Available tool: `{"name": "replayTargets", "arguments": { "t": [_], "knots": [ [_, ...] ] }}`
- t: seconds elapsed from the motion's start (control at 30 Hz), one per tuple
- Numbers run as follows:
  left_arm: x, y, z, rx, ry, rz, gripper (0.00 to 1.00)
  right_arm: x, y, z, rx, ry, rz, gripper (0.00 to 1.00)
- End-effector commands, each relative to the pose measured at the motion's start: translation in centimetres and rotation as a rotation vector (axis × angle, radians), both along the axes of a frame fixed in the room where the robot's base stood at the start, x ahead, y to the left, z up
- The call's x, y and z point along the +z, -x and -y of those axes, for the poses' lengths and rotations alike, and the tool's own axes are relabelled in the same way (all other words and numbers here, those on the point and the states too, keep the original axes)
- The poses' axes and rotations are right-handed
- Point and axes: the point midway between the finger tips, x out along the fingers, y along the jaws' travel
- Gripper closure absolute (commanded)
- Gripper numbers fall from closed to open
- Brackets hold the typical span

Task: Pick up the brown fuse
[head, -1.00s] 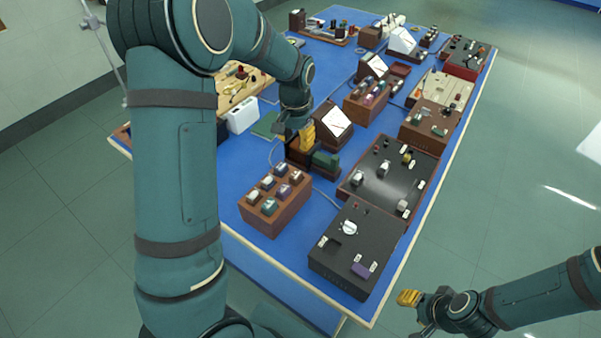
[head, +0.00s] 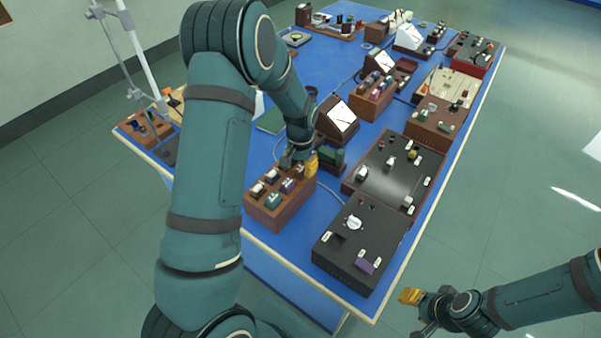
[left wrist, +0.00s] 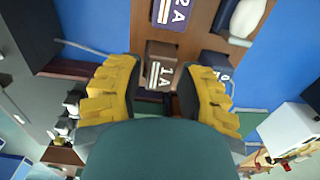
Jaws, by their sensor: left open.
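The brown fuse (left wrist: 161,65), marked 1A, sits in the wooden fuse rack (left wrist: 206,43) in the left wrist view. My left gripper (left wrist: 161,75) is open, with its yellow fingers on either side of the fuse in the picture. No contact shows, and I cannot tell how far down the fingertips reach. In the head view my left gripper (head: 303,165) is over the far end of the rack (head: 264,216) and hides the brown fuse there. My right gripper (head: 411,297) is off the table's right front; its opening is unclear.
A purple fuse marked 2A (left wrist: 173,15) and other fuses share the rack. A black box with a white knob (head: 338,264) stands to its right. A slanted meter (head: 338,115) and a green block (head: 330,157) stand close behind the gripper.

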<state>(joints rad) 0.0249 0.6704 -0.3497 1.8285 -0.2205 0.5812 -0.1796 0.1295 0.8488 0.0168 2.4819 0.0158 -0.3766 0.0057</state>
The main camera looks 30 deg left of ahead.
Motion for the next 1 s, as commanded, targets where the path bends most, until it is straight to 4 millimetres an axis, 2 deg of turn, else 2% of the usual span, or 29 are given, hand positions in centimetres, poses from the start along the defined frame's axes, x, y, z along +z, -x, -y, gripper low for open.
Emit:
{"name": "replayTargets", "arguments": {
  "t": [0.23,0.33,0.77,0.87,1.0],
  "knots": [
    [-0.1,0.0,0.0,0.0,0.0,0.001,0.64,0.0,0.0,0.0,0.0,0.0,0.0,0.53],
    [-0.1,0.0,0.0,0.0,0.0,0.001,0.99,0.0,0.0,0.0,0.0,0.0,0.0,0.53],
    [0.0,0.0,0.0,0.0,0.0,0.0,1.0,0.0,0.0,0.0,0.0,0.0,0.0,0.53],
    [0.7,0.0,0.0,0.0,0.0,0.002,1.0,0.1,0.0,0.0,0.0,0.0,0.0,0.53],
    [3.0,-0.1,0.0,0.001,0.0,0.005,1.0,0.3,0.0,0.0,0.0,-0.001,0.0,0.53]
  ]
}}
